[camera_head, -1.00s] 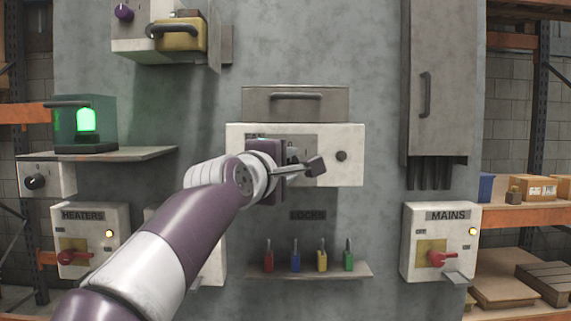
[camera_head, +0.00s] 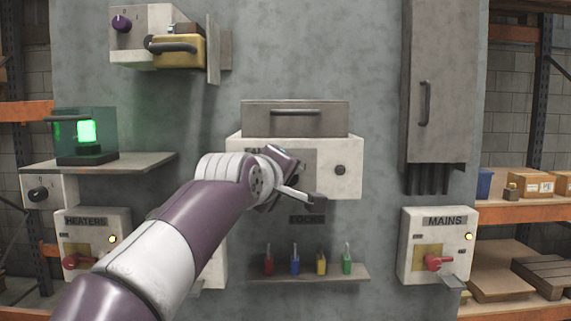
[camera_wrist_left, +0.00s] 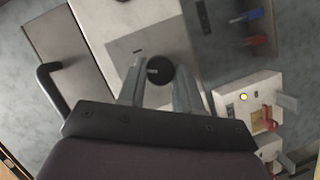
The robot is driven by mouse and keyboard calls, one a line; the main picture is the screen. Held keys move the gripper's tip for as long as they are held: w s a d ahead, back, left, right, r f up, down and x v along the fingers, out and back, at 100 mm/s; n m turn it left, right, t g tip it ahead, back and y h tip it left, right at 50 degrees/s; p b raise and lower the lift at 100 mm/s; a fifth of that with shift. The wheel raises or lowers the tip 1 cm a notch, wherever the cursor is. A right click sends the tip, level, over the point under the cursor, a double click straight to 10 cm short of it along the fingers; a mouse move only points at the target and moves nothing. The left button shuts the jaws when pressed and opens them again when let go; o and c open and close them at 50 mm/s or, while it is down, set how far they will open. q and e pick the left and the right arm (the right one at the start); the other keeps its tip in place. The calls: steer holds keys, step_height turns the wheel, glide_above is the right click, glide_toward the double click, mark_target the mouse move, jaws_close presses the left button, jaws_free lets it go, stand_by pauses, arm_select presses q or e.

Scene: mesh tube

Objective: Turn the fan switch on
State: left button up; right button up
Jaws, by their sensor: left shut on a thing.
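A white switch box (camera_head: 348,185) with a grey front plate is at the middle of the wall. Its label is mostly hidden behind my left gripper (camera_head: 280,165), so I cannot read it fully. In the left wrist view a round black knob with a pale mark (camera_wrist_left: 159,69) sits on the plate between the fingertips of my left gripper (camera_wrist_left: 158,85). The gripper is shut on this knob. A dark round button (camera_head: 340,169) is on the box's right side, clear of the gripper. My right gripper is not in view.
A grey handled case (camera_head: 295,118) is above the box. Below is a shelf (camera_head: 310,273) with several coloured locks. The HEATERS box (camera_head: 92,222) is left, the MAINS box (camera_head: 445,235) right, both with lit yellow lamps. A green lamp (camera_head: 87,131) glows at left.

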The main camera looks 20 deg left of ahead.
arm_select(q)
steer(key=shift+d+r+m+g+y+p, duration=0.1)
steer(key=shift+m+g+y+p, duration=0.4)
steer(key=shift+m, duration=0.55)
steer(key=shift+d+r+m+g+y+p, duration=0.1)
steer(key=shift+m+g+y+p, duration=0.2)
steer(key=shift+m+y+p, duration=0.5)
steer(key=shift+m, duration=0.35)
steer(key=o, duration=1)
steer(key=shift+o, duration=0.2)
